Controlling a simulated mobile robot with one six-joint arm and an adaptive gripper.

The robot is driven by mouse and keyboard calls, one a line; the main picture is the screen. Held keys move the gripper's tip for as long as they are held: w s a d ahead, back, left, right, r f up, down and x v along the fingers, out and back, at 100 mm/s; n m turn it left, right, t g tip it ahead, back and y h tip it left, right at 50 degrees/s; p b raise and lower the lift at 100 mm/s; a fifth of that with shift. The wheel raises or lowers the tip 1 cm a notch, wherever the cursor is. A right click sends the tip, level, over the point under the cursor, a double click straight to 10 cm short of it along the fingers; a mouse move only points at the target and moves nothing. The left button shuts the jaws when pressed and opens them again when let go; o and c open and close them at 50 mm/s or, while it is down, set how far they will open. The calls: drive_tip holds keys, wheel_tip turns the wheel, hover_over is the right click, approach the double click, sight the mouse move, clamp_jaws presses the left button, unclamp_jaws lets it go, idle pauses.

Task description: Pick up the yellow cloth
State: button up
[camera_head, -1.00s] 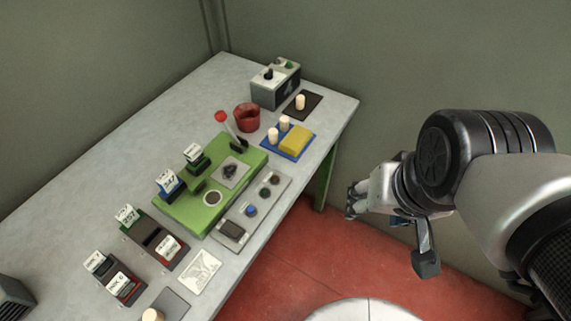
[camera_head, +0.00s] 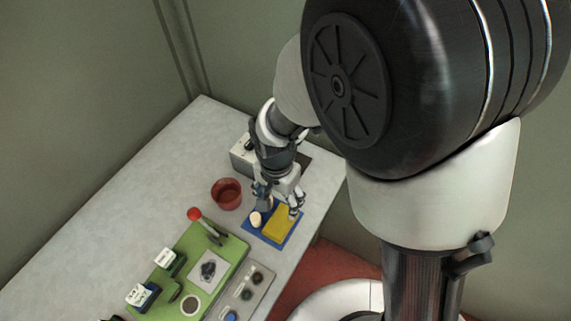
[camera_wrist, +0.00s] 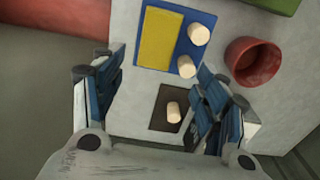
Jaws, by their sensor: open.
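The yellow cloth (camera_head: 281,221) lies flat on a blue mat (camera_head: 252,232) near the table's right edge. In the wrist view the cloth (camera_wrist: 159,39) shows as a yellow rectangle on the left part of the blue mat (camera_wrist: 197,14). Two cork stoppers (camera_wrist: 199,34) stand on the mat beside it. My gripper (camera_head: 277,208) is above the mat, close to the cloth in the head view. In the wrist view my gripper (camera_wrist: 160,70) has its blue-padded fingers wide apart with nothing between them, and the cloth is ahead of them.
A red bowl (camera_head: 226,193) stands left of the mat; it also shows in the wrist view (camera_wrist: 252,62). A dark mat (camera_wrist: 159,96) holds one cork stopper (camera_wrist: 173,112). A grey box (camera_head: 242,155) is behind my gripper. A green board (camera_head: 222,259) with a red-knobbed lever (camera_head: 195,214) is at front left.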

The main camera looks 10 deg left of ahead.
drive_tip(key=b, duration=0.2)
hover_over(280, 221)
wheel_tip(280, 221, down, 8)
drive_tip(key=shift+w+r, duration=0.15)
drive_tip(key=f, duration=0.1)
drive_tip(key=f+b, duration=0.1)
drive_tip(key=f, duration=0.3)
drive_tip(key=shift+s+d+b, duration=0.15)
drive_tip(key=shift+s+b, duration=0.1)
drive_tip(key=shift+b, duration=0.05)
drive_tip(key=shift+w+f, duration=0.1)
drive_tip(key=c, duration=0.7)
drive_tip(key=shift+r, duration=0.2)
drive_tip(key=shift+c, duration=0.2)
wheel_tip(280, 221, up, 20)
drive_tip(key=p, duration=0.5)
drive_tip(key=shift+p, duration=0.3)
drive_tip(key=shift+f, duration=0.1)
